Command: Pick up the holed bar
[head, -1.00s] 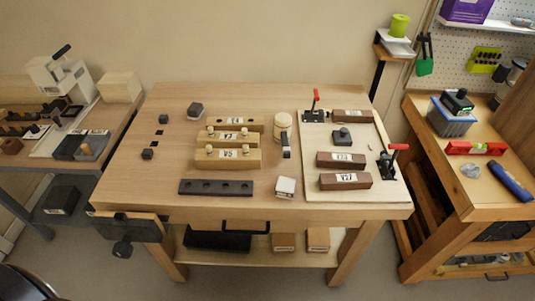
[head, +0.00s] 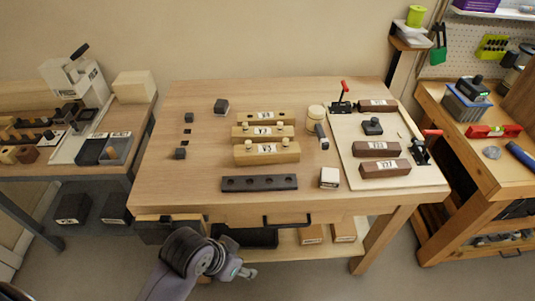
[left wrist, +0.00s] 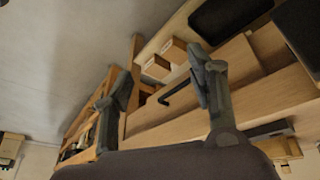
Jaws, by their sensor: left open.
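The holed bar (head: 259,183) is a long dark bar with several round holes along its top. It lies flat near the front edge of the wooden bench, in front of the wooden blocks. My left gripper (head: 240,272) is in front of the bench, below its top and apart from the bar. In the left wrist view its two fingers (left wrist: 163,95) are spread with nothing between them. My right gripper is not in view.
Wooden blocks with knobs (head: 266,152) stand behind the bar, and a small white-topped block (head: 329,177) is to its right. A board (head: 404,184) with brown blocks and red-handled clamps lies at right. The bench's left front is clear.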

